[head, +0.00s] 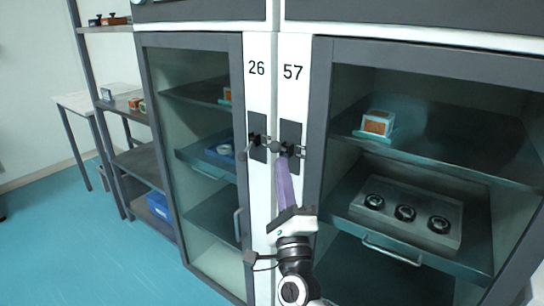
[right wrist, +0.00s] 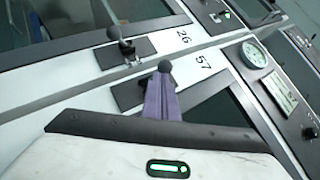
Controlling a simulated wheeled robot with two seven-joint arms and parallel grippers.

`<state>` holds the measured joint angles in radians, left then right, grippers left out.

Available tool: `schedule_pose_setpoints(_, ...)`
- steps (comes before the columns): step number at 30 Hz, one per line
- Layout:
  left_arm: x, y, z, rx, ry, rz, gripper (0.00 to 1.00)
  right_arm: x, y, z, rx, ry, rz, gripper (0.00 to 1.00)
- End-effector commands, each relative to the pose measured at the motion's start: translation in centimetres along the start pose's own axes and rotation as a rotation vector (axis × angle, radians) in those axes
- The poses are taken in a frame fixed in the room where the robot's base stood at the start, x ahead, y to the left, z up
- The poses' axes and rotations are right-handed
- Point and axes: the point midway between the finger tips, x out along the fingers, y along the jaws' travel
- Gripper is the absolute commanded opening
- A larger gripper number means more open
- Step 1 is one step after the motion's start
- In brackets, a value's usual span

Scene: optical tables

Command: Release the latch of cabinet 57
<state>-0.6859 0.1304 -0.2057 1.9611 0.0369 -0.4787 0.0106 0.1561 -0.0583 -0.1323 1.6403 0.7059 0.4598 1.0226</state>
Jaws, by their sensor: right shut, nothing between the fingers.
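Cabinet 57 (head: 318,120) is the right one of two glass-doored cabinets, with its number printed on the white post. Its latch (head: 291,140) is a dark plate with a small lever and round knob at the inner edge of the door. My right gripper (head: 283,160) has purple fingers, shut and empty, pointing up at this latch. In the right wrist view the fingertips (right wrist: 163,80) are right at the latch's round knob (right wrist: 165,66); I cannot tell whether they touch it. The fingers hide part of the latch plate. The left gripper is out of view.
Cabinet 26 (head: 190,110) stands directly left with a similar latch (head: 257,140). A shelf rack (head: 135,160) stands left; the blue floor (head: 90,250) there is clear.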

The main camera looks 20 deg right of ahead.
Motion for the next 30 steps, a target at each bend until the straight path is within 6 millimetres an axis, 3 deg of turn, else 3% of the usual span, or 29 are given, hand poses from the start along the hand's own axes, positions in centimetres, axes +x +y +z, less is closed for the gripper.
schedule_pose_setpoints(8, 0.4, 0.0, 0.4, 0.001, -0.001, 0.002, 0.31, -0.7, 0.5, -0.1, -0.001, -0.003, 0.0, 0.0)
schedule_pose_setpoints(21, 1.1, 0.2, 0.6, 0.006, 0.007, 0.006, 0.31, -8.5, 0.5, -0.1, 0.0, -0.002, 0.002, 0.0)
schedule_pose_setpoints(30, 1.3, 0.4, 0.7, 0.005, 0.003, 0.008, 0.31, -10.5, 0.3, -0.1, 0.0, -0.002, 0.0, 0.0)
